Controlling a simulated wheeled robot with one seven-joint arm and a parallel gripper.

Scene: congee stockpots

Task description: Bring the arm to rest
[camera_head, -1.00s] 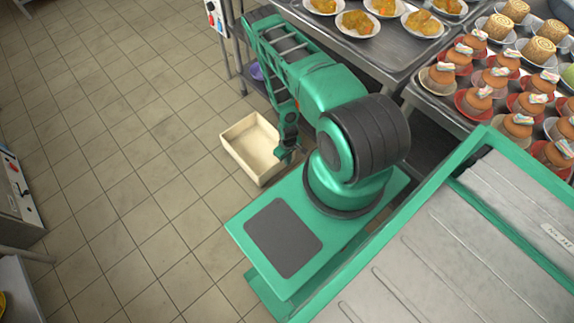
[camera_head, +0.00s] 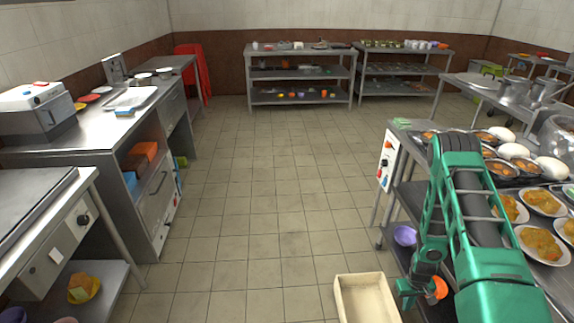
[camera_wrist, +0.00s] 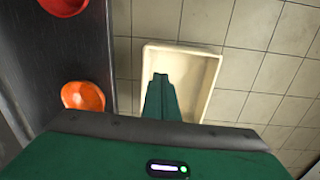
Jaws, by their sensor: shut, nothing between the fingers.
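My green arm is folded at the right of the head view, with its forearm hanging down beside the metal table. My gripper (camera_head: 408,292) points down at the lower right, just right of the cream bin (camera_head: 366,298) in that view. In the wrist view the closed fingers (camera_wrist: 160,82) show over the bin's inside, and the bin (camera_wrist: 208,62) stands on the tiled floor below. The fingers are together and hold nothing. My gripper looks apart from the bin, though the exact height is hard to tell.
A metal table with plates of food (camera_head: 540,243) stands close at the right. An orange bowl (camera_wrist: 84,97) and a red bowl (camera_wrist: 62,4) sit on a dark shelf beside my gripper. Counters (camera_head: 100,130) line the left. The tiled floor (camera_head: 262,180) between is clear.

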